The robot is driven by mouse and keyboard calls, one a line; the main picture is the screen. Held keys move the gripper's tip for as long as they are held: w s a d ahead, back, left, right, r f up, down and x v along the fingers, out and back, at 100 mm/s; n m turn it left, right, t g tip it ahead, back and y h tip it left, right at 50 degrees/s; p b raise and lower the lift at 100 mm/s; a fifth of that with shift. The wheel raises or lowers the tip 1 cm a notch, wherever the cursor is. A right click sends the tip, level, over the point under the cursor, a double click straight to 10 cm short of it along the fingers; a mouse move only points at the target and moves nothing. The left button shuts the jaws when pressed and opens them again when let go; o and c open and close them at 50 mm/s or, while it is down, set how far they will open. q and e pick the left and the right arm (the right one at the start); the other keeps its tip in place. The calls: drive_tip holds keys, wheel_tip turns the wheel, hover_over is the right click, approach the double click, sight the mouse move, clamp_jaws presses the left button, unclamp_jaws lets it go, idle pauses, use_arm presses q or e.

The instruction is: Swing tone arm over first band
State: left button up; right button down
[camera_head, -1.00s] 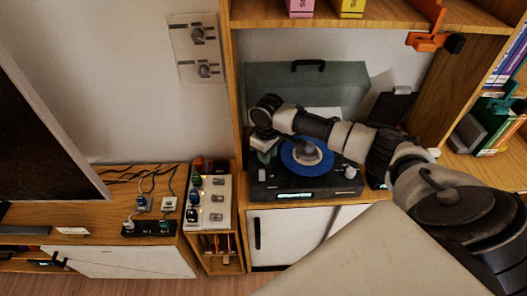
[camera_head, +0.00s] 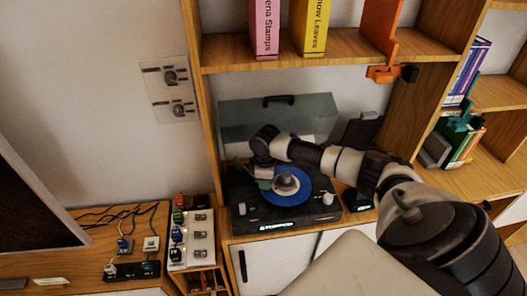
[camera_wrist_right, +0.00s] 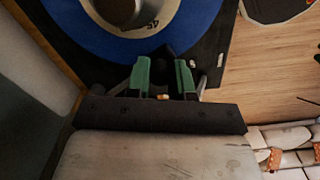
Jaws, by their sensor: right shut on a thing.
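The black turntable (camera_head: 245,212) stands in a shelf bay with a blue record (camera_head: 308,192) on its platter. My right arm reaches over it from the right, and my right gripper (camera_head: 264,178) is at the record's left edge. In the right wrist view, the green fingers of the right gripper (camera_wrist_right: 164,78) are closed around a small dark piece (camera_wrist_right: 163,58) beside the blue record (camera_wrist_right: 75,32). This piece appears to be part of the tone arm, whose remaining length is hidden or cannot be made out. My left gripper is out of view.
A grey-green lid (camera_head: 235,115) with a black handle stands behind the turntable. Pink (camera_head: 263,28) and yellow (camera_head: 311,25) binders stand on the shelf above. An orange bracket (camera_head: 382,72) hangs at that shelf's edge. A switch box (camera_head: 190,243) stands left of the turntable.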

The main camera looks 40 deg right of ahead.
drive_tip(key=c, duration=1)
unclamp_jaws()
drive_tip(key=shift+o, duration=0.2)
wheel_tip(320, 180, up, 11)
drive_tip(key=b, duration=0.2)
drive_tip(key=shift+f, duration=0.1)
